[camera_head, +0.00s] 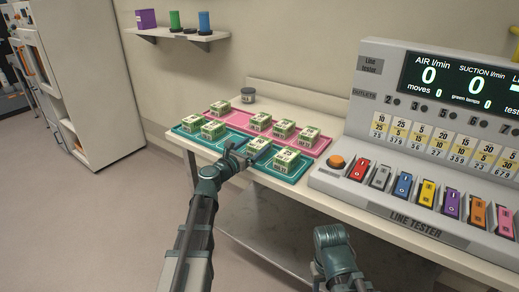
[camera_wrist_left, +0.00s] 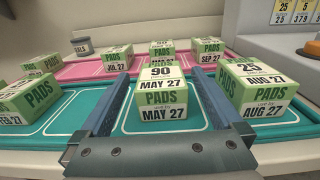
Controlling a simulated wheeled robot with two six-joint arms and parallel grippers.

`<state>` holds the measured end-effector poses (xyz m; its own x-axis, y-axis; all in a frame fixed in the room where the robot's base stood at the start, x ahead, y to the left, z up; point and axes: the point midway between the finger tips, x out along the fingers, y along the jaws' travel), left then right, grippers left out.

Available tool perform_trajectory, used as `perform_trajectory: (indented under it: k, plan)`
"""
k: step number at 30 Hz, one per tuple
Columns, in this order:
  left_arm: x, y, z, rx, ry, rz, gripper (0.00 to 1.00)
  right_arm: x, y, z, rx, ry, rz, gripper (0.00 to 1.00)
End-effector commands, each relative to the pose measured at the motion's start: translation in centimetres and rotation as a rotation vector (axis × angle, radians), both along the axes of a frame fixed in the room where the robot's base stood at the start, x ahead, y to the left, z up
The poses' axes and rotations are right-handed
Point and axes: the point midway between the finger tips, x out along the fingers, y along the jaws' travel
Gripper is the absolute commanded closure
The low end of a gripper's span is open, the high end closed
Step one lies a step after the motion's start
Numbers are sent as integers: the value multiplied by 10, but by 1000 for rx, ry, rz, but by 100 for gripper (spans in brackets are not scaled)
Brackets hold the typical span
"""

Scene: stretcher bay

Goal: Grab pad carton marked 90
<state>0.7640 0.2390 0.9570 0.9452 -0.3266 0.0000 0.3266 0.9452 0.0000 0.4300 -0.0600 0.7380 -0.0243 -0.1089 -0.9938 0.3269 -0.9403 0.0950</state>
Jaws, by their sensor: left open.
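The pad carton marked 90 (camera_wrist_left: 162,98) is a green and white box labelled PADS, MAY 27. It stands on the teal tray (camera_wrist_left: 70,118) in the middle of the left wrist view, and in the head view the carton (camera_head: 259,145) is at the tip of my left arm. My left gripper (camera_wrist_left: 160,80) is open, with one finger on each side of this carton. I cannot tell whether the fingers touch it. In the head view the left gripper (camera_head: 240,156) partly covers the tray. My right arm shows at the lower edge, its fingers not visible.
A carton marked 25 (camera_wrist_left: 257,88) stands close to the right finger, and another PADS carton (camera_wrist_left: 30,97) is at left. More cartons stand on the pink tray (camera_head: 238,117) behind. The line tester (camera_head: 340,184) is to the right. A grey jar (camera_head: 248,95) stands behind the trays.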

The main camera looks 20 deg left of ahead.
Motion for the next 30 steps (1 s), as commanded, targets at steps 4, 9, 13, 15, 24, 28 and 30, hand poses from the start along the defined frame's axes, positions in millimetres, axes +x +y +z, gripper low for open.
perform_trajectory:
  k: [4, 9, 13, 15, 24, 28, 30]
  plan:
    - [25, -8, -2, 0, 0, -1, 0, 0, 0, -2, 0, 0, 0, 50]
    - [33, -12, -2, 0, 0, 0, 0, 0, 0, -2, 0, 0, 0, 50]
    - [32, -12, -2, 0, 0, 0, 0, 0, 0, -2, 0, 0, 0, 50]
    - [31, -12, -2, 0, 0, 0, 9, 0, 0, -2, 0, 0, 0, 50]
    - [31, -12, -2, 0, 0, 0, 63, 0, 0, -2, 0, 0, 0, 50]
    - [31, -12, -2, 0, 0, 0, 86, 0, 0, -2, 0, 0, 0, 50]
    - [31, -12, -2, 0, 0, 0, 93, 0, 0, -2, 0, 0, 0, 50]
